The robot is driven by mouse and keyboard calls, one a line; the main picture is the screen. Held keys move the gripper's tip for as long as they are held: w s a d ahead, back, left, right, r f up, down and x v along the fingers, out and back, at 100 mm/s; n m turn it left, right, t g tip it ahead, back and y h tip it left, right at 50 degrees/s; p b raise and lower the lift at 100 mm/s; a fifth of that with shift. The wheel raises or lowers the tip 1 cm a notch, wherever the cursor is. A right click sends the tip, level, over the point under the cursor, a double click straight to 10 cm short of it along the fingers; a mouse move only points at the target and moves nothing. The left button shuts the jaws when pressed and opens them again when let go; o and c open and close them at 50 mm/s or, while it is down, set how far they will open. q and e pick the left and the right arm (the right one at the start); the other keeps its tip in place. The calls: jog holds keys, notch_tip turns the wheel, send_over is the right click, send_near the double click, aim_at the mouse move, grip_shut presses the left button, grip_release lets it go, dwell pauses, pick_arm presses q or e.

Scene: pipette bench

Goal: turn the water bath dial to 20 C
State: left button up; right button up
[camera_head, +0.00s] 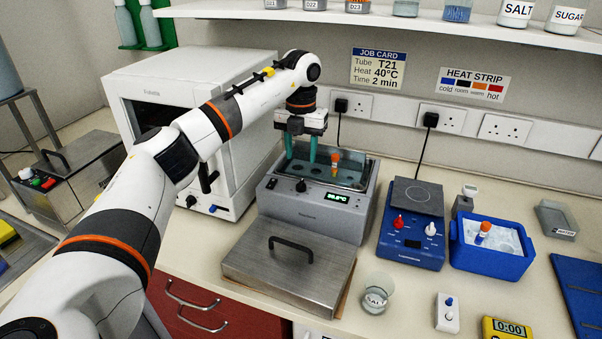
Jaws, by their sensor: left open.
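The water bath (269,208) is a grey box with an open basin of water at the back centre. Its small black dial (301,186) is on the front face, left of a lit green display (337,198) whose digits are too small to read surely. My left gripper (300,158) points down over the left part of the basin, above and behind the dial. Its two teal fingers are apart with nothing seen between them. The dial is in plain view and the gripper is apart from it. My right gripper is not in view.
An orange-capped tube (335,163) stands in the bath, right of my fingers. A metal lid (288,268) with a black handle lies in front of the bath. A white oven (160,90) is at left, a blue hotplate stirrer (412,240) at right. A shelf (400,22) hangs above.

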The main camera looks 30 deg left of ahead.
pick_arm(q)
notch_tip(320, 180, up, 4)
jog(key=shift+b, duration=0.3)
